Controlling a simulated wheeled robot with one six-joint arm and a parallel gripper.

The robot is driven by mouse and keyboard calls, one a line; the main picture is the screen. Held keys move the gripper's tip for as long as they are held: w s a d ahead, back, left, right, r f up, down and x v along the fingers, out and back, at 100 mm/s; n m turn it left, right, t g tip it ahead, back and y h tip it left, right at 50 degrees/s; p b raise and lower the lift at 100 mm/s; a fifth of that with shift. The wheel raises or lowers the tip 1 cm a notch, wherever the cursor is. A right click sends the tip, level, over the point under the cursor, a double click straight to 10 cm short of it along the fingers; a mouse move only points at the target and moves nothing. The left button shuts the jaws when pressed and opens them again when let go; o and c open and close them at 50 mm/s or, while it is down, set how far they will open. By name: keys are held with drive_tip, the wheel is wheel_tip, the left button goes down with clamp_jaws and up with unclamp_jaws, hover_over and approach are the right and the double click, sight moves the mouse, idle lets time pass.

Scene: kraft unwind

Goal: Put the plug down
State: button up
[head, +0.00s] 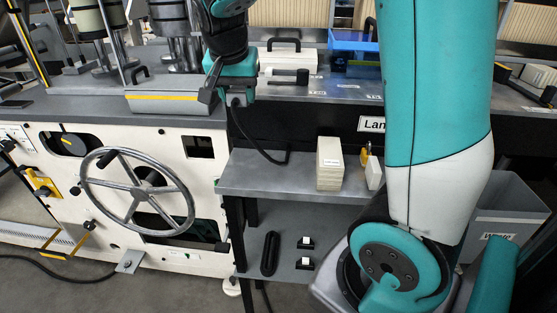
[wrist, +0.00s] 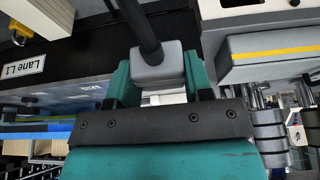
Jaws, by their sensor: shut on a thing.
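My gripper (wrist: 158,75) is shut on a plug (wrist: 157,68), a pale grey block between its two teal fingers. A thick black cable runs from the plug toward the top of the wrist view. In the head view my gripper (head: 236,97) is above the back left of a grey shelf (head: 250,180), beside the white machine. There the plug (head: 238,100) is small and mostly hidden by the gripper. Its black cable (head: 256,147) hangs down and bends right toward the dark panel behind the shelf. The plug is held in the air, apart from the shelf.
A cream stack (head: 330,163) and a yellow padlock (head: 364,157) are on the shelf's right part; its left part is clear. A handwheel (head: 137,190) is at left. A lower shelf (head: 290,272) holds small black items. A grey waste bin (head: 505,220) stands at right.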

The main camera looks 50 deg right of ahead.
sight(248, 167)
drive_tip(key=f, duration=0.9)
drive_tip(key=f+b, duration=0.1)
drive_tip(key=f, duration=0.7)
drive_tip(key=shift+s+d+f, duration=0.2)
drive_tip(key=shift+f, duration=0.15)
